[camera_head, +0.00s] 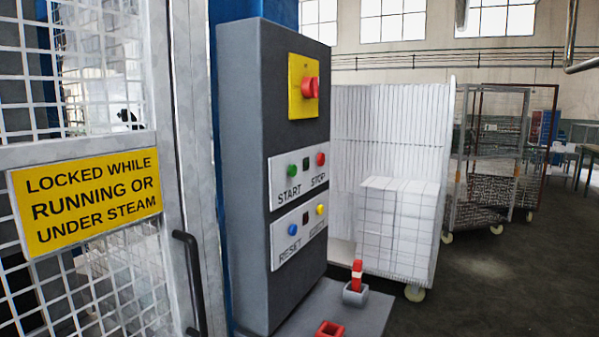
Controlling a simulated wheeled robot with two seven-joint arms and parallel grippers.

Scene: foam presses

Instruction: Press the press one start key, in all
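A tall grey control box (245,180) stands in the middle of the head view. Its upper white panel (297,180) carries a green START key (292,171), a small dark indicator (306,165) and a red STOP key (320,159). The lower panel has a blue RESET key (292,230) and a yellow key (320,209) with a label I cannot read clearly. A red rotary switch (310,87) sits on a yellow plate above. I see no number on the box naming the press. Neither of my grippers is in view.
A mesh gate (85,45) with a yellow "locked while running or under steam" sign (85,200) and black handle (189,280) stands left. A grey shelf (365,315) below holds red items. White-loaded trolley (395,120) and wire carts (485,160) stand behind; floor right is open.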

